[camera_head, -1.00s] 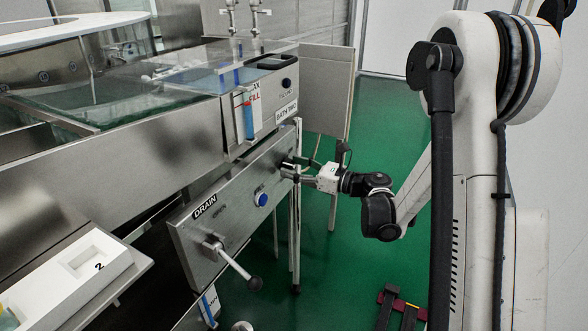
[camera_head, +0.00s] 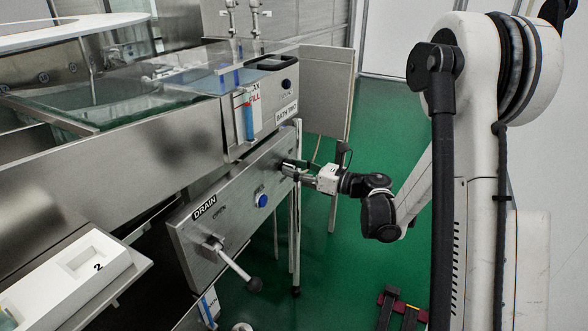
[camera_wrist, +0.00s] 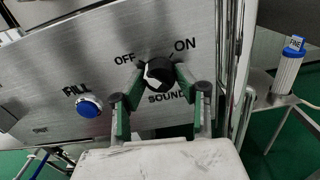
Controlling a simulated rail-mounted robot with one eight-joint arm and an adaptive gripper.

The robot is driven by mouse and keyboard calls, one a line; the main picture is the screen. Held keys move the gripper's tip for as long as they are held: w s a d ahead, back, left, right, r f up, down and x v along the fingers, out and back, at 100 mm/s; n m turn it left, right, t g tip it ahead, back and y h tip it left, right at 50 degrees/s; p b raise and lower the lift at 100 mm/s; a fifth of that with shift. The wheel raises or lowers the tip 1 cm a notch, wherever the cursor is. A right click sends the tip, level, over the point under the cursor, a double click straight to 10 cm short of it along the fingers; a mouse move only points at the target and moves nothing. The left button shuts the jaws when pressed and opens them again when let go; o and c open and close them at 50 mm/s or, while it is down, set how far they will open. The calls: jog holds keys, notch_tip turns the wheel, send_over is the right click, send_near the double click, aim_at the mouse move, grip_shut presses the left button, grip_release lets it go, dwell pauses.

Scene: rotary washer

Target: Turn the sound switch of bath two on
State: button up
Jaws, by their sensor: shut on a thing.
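The sound switch (camera_wrist: 160,77) is a round black knob on the steel front panel, with a white patch on its left side. Labels OFF, ON and SOUND surround it in the wrist view. My gripper (camera_wrist: 158,92) has its two green-padded fingers on either side of the knob, shut on it. In the head view my gripper (camera_head: 290,168) reaches the right end of the panel (camera_head: 235,185), where the fingers hide the knob. The label BATH TWO (camera_head: 286,112) is on the tank above.
A blue FILL button (camera_wrist: 89,106) sits left of the knob, and it also shows in the head view (camera_head: 262,201). The drain lever (camera_head: 236,265) sticks out at the panel's lower left. A white cylinder (camera_wrist: 289,72) stands to the right. Green floor (camera_head: 335,265) is open below.

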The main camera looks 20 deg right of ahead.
jog(key=m+b, duration=0.1)
jog(key=m, duration=0.3)
jog(key=m+b, duration=0.1)
jog(key=m, duration=0.3)
jog(key=shift+m, duration=0.3)
jog(key=m, duration=0.4)
jog(key=shift+b, duration=0.3)
jog(key=shift+m, duration=2.2)
jog(key=o, duration=1.1)
jog(key=shift+o, duration=0.2)
jog(key=v, duration=1.2)
